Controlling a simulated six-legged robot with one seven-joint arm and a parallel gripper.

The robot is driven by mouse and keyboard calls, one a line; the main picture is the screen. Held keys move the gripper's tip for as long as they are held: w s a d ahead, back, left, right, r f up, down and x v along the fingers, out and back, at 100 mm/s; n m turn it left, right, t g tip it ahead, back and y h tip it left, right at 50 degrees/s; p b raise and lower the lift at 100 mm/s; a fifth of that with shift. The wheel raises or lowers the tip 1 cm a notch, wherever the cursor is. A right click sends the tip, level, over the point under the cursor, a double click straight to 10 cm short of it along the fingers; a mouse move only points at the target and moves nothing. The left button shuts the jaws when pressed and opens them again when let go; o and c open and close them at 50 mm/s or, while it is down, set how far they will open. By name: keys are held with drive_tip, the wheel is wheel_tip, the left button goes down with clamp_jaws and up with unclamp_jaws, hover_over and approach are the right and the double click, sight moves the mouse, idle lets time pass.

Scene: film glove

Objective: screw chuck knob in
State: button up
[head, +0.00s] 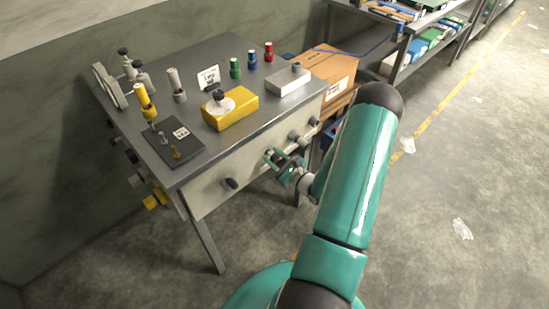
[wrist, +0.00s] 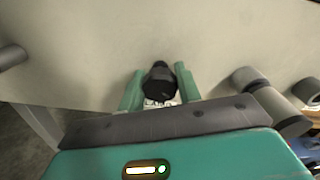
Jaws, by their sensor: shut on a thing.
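A dark knob (wrist: 159,82), which I take to be the chuck knob, sits at the pale front panel (wrist: 90,45) of the workbench. My gripper (wrist: 158,88) is shut on it, with one green finger on each side. I cannot tell how deep the knob is seated.
A dark knob (head: 231,183) sticks out left of my gripper, and grey knobs (head: 297,137) stick out close on the right. The bench top (head: 190,110) carries a yellow block (head: 238,112), a metal box (head: 288,80) and several small fittings. A cardboard box (head: 335,68) stands behind. Open floor lies right.

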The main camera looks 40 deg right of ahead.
drive_tip(key=m, duration=0.4)
drive_tip(key=shift+s+m, duration=0.1)
drive_tip(key=shift+m, duration=0.2)
drive_tip(key=m, duration=0.4)
drive_tip(key=shift+m, duration=0.3)
drive_tip(key=m, duration=0.4)
drive_tip(key=shift+d+m, duration=0.1)
drive_tip(key=shift+m, duration=0.2)
drive_tip(key=m, duration=0.9)
drive_tip(key=shift+f, duration=0.1)
drive_tip(key=m, duration=0.4)
drive_tip(key=shift+m, duration=0.3)
drive_tip(key=m, duration=0.4)
drive_tip(key=shift+f, duration=0.1)
drive_tip(key=shift+m, duration=2.1)
